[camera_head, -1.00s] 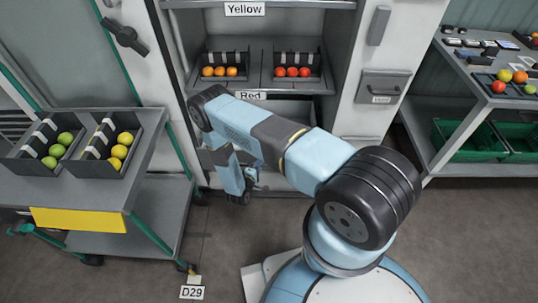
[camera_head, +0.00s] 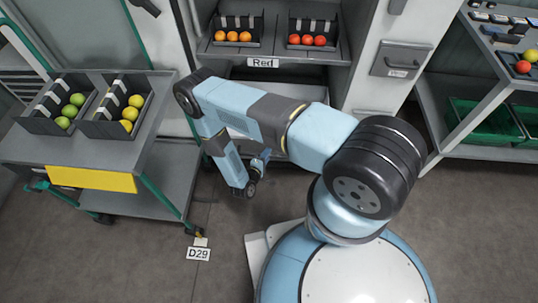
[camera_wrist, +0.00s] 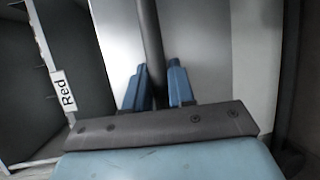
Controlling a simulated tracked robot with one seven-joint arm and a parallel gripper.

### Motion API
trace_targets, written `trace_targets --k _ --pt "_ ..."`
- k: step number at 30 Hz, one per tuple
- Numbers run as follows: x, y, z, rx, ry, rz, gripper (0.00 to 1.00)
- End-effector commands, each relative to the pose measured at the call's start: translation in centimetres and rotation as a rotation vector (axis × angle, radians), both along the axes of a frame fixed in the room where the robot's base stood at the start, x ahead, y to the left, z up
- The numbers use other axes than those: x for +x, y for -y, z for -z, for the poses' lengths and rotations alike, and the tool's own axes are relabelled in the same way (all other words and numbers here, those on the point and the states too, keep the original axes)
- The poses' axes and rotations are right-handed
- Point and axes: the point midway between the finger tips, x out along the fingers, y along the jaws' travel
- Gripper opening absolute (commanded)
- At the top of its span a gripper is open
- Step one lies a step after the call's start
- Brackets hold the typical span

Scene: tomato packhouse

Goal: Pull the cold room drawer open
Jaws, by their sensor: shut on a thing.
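The cold room cabinet shows at top centre in the head view, with its "Red" label (camera_head: 262,62) on a shelf edge. My arm crosses in front of the part below that label. My gripper (camera_head: 258,160) is small and partly hidden in the head view. In the wrist view my gripper (camera_wrist: 158,85) is shut on a dark bar handle (camera_wrist: 150,35), with one blue finger on each side. A pale front (camera_wrist: 190,50) lies behind the handle. The "Red" label also shows at left in the wrist view (camera_wrist: 64,92). I cannot tell how far the drawer is out.
A trolley (camera_head: 170,100) with trays of green and yellow tomatoes stands at left. Orange and red tomatoes lie in trays on the cabinet shelf. A small handled panel (camera_head: 400,62) is at right, beside a bench with green crates (camera_head: 480,122). Open floor lies between trolley and base.

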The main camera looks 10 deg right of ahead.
Motion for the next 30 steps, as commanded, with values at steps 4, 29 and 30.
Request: trace_targets --k 4,29,30 --pt "-0.5 0.7 0.3 -0.006 -0.012 0.008 0.34" --pt "-5.4 -4.2 -1.0 -0.003 -0.006 0.0 0.44" --pt "-6.0 -4.7 -1.2 -0.004 -0.007 0.001 0.44"
